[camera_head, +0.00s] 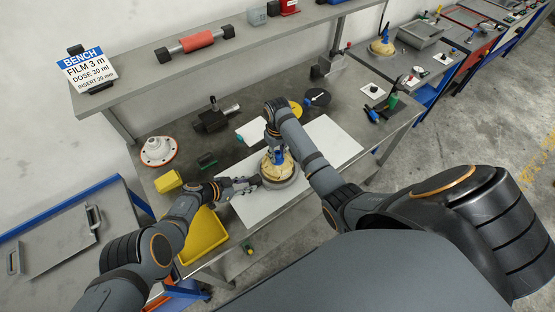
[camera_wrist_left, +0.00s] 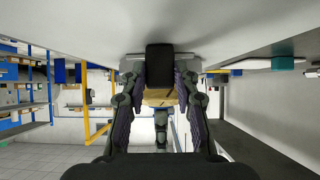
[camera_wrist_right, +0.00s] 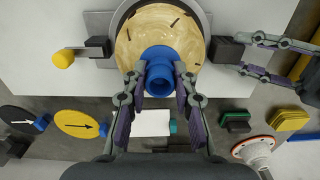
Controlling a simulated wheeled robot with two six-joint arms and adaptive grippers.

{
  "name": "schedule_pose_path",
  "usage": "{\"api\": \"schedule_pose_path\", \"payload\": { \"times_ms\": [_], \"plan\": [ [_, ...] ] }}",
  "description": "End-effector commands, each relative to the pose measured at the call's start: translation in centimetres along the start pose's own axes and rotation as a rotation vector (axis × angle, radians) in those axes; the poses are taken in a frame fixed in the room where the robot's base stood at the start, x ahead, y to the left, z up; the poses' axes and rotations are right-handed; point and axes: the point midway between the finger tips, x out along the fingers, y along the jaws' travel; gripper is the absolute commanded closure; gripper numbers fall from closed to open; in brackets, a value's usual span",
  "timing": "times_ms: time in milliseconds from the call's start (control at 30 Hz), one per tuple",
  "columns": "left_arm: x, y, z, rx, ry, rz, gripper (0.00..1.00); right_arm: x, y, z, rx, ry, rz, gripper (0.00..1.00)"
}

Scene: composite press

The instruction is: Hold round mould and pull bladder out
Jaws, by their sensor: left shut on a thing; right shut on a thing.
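The round grey mould (camera_head: 283,185) lies on a white sheet on the bench, with a tan, dark-flecked dome (camera_wrist_right: 140,35) inside its ring. A blue bladder neck (camera_wrist_right: 158,66) stands out of the dome; it also shows in the head view (camera_head: 280,157). My right gripper (camera_wrist_right: 157,82) comes from above and is shut on the blue neck. My left gripper (camera_head: 252,182) is shut on the mould's black side block (camera_wrist_right: 226,48), which fills the gap between its fingers in the left wrist view (camera_wrist_left: 160,64). The bladder's lower part is hidden inside the mould.
Yellow (camera_wrist_right: 80,124) and black (camera_wrist_right: 20,120) discs, a white flanged part (camera_head: 158,150), a dark clamp (camera_head: 212,118) and a yellow tray (camera_head: 203,237) surround the white sheet (camera_head: 335,140). A shelf (camera_head: 210,65) runs above the bench's back. The sheet's right part is clear.

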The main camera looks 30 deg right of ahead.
Motion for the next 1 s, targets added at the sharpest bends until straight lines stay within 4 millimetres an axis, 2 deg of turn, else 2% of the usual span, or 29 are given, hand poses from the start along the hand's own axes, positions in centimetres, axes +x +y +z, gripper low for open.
{"api": "schedule_pose_path", "payload": {
  "times_ms": [400, 733, 767, 933, 1000],
  "plan": [
    [0.0, 0.0, 0.0, 0.0, 0.0, 0.0, 1.0, -2.3, 0.0, -0.1, 0.0, 0.002, 0.0, 1.0],
    [0.0, 0.0, 0.0, 0.0, 0.0, 0.0, 1.0, -2.6, 0.0, -0.1, 0.0, 0.002, 0.0, 1.0],
    [0.0, 0.0, 0.0, 0.0, 0.0, 0.0, 0.69, -2.6, 0.0, 0.0, 0.0, 0.001, 0.0, 1.0],
    [0.0, 0.0, 0.0, 0.0, 0.0, 0.0, 0.46, -2.6, 0.0, 0.0, 0.0, 0.001, 0.0, 1.0],
    [0.0, 0.0, 0.0, 0.0, 0.0, 0.0, 0.44, -2.6, 0.0, 0.0, 0.0, 0.001, 0.0, 1.0]
  ]
}}
